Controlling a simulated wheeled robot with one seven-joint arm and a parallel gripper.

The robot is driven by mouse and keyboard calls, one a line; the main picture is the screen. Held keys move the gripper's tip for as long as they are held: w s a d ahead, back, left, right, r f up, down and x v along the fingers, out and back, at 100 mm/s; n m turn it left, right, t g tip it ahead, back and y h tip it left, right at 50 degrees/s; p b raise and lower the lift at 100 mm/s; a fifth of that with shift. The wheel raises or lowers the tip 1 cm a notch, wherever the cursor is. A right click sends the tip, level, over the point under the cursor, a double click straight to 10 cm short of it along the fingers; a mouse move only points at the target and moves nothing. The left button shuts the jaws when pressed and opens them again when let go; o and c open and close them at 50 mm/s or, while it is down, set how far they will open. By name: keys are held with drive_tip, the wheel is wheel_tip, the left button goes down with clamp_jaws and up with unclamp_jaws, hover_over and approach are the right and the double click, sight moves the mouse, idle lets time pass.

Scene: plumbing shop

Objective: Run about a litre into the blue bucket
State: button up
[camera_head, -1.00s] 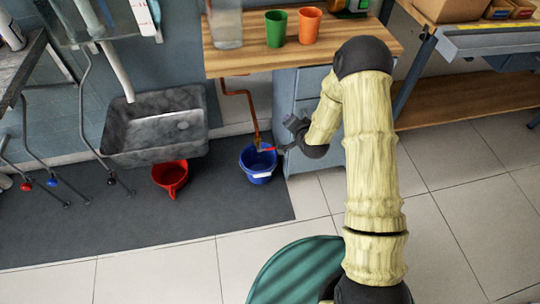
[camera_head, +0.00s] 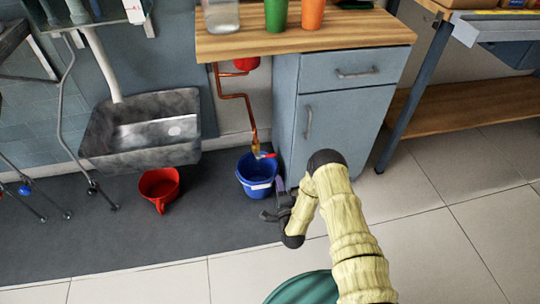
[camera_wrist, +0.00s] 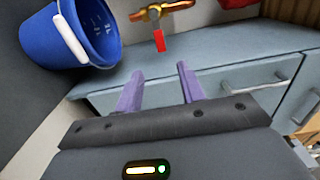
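The blue bucket (camera_head: 256,180) stands upright on the dark mat under the tap, close to the cabinet. A brass tap (camera_head: 256,146) with a short red lever (camera_head: 268,155) ends the copper pipe above the bucket's opening. In the wrist view the blue bucket (camera_wrist: 47,42) is at upper left, the tap (camera_wrist: 160,10) at the top, its red lever (camera_wrist: 159,41) pointing away from the pipe. My gripper (camera_head: 274,203) is beside the bucket, low to its right. Its purple fingers (camera_wrist: 160,88) are apart and empty, clear of the lever. I cannot make out running water or a level.
The grey cabinet (camera_head: 335,125) stands right behind my gripper. A red jug (camera_head: 160,186) sits on the mat left of the bucket, below a grey sink (camera_head: 145,130). Green (camera_head: 276,14) and orange (camera_head: 312,13) cups stand on the wooden worktop. Tiled floor is clear at right.

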sight(271, 156)
drive_tip(key=b+x, duration=0.3)
drive_tip(key=x, duration=0.5)
drive_tip(key=b+x, duration=0.4)
drive_tip(key=x, duration=0.4)
drive_tip(key=shift+w+a+f, duration=0.1)
drive_tip(key=shift+w+f, duration=0.1)
drive_tip(key=shift+w, duration=0.1)
drive_tip(key=shift+w+a+r+b, duration=0.1)
drive_tip(key=shift+w+r+b, duration=0.05)
drive_tip(key=shift+w+b, duration=0.2)
drive_tip(key=shift+c, duration=0.5)
clamp_jaws()
